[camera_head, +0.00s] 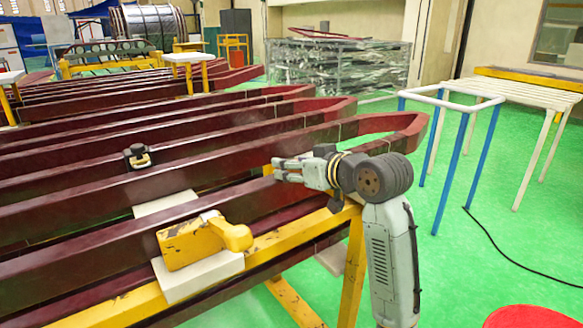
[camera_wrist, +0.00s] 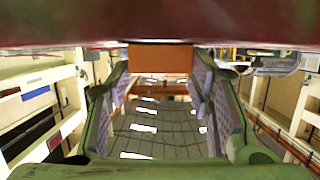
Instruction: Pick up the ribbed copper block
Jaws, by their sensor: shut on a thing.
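My gripper (camera_head: 281,168) is at the side of a dark red coil bar, near its right end, with the fingers pointing left. In the wrist view, my gripper (camera_wrist: 160,72) has its two fingers on either side of a plain orange-brown block (camera_wrist: 160,58), which I take for the copper block. The fingers are shut on it. No ribs can be made out on the face that shows. A small orange patch (camera_head: 267,170) shows at the fingertips in the head view. The dark red bar (camera_wrist: 160,22) fills the top of the wrist view, close to the block.
Long dark red bars (camera_head: 90,215) run across the left on a yellow frame (camera_head: 110,309). A yellow tool (camera_head: 190,246) lies on a white block (camera_head: 205,277). A small black device (camera_head: 137,157) sits further back.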

